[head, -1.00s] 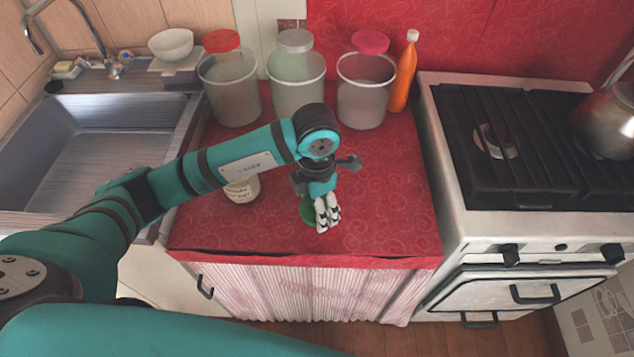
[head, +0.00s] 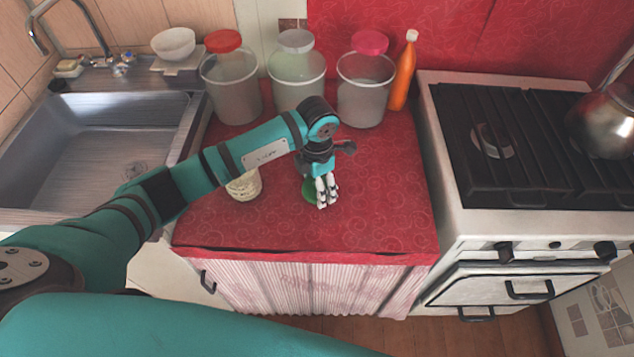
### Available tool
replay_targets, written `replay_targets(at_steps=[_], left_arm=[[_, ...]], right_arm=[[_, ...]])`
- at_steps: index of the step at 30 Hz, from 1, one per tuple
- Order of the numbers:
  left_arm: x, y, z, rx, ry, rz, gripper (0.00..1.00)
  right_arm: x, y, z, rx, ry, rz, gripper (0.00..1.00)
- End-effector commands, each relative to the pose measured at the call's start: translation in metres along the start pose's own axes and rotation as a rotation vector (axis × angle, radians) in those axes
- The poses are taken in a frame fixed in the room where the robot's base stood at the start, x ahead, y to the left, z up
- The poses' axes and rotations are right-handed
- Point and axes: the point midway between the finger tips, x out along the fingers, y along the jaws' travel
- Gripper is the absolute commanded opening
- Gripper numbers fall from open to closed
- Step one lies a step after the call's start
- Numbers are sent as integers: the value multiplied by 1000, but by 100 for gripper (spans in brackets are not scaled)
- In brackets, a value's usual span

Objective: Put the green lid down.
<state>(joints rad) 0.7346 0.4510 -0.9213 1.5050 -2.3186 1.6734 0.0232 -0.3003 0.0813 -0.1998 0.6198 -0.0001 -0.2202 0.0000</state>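The green lid (head: 309,190) is low over the red cloth in the middle of the counter, partly hidden by my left gripper. My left gripper (head: 326,192) comes down from above at the lid's right side. Its pale fingers are close together, and the lid appears to be held at its edge. I cannot tell whether the lid touches the cloth. My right gripper is not in view.
A pale tub (head: 245,186) stands left of the lid, partly behind my arm. Clear containers (head: 235,98) and an orange bottle (head: 402,72) line the back. The sink (head: 75,140) is left, the stove (head: 520,150) right. Front and right cloth are clear.

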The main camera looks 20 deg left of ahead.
Motion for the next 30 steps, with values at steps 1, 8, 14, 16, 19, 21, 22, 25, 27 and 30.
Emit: replay_targets(at_steps=[1,8,14,16,19,21,22,25,27,30], left_arm=[[2,0,0,0,0,0,53],[2,0,0,0,0,0,92],[2,0,0,0,0,0,95],[2,0,0,0,0,0,95],[-2,0,0,-1,0,0,95],[-7,1,0,0,-2,1,95],[-11,1,1,-1,-3,1,95],[-30,1,1,1,-4,3,95],[-45,1,1,0,-5,4,95],[-68,1,1,0,-5,4,95]], right_arm=[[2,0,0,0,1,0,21],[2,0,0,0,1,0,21],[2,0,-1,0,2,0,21],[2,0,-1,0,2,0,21],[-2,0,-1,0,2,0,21],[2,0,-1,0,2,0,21],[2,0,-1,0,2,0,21],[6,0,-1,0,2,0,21],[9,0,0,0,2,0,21],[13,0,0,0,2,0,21]])
